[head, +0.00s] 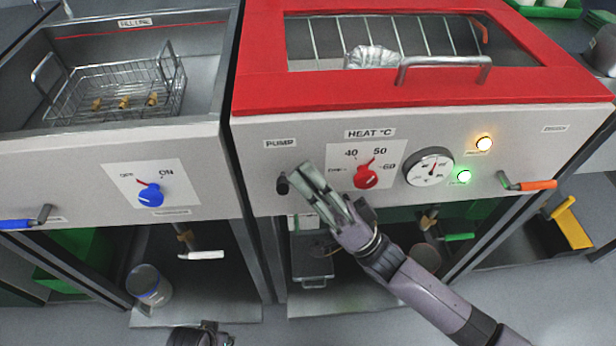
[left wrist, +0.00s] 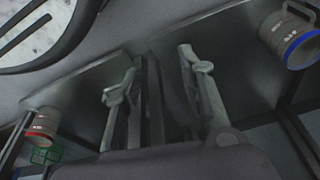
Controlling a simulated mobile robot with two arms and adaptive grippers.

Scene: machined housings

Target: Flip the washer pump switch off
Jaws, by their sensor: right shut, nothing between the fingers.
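The washer's grey front panel (head: 400,195) bears a PUMP label (head: 281,143). Below the label is a small dark pump switch (head: 283,185), partly covered by my right gripper. My right gripper (head: 301,180) is shut and empty, its fingertips just right of the switch. I cannot tell whether they touch it or which way it is set. An amber lamp (head: 484,144) and a green lamp (head: 464,176) on the panel are lit. My left gripper (left wrist: 157,75) is open and empty in the left wrist view, low and away from the panel.
A red heat knob (head: 366,176), a gauge (head: 428,167) and an orange-handled valve (head: 527,185) share the panel. The left tank's panel has a blue knob (head: 151,194). A can (head: 148,285) stands on the lower left shelf. The red-framed lid (head: 400,92) lies above.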

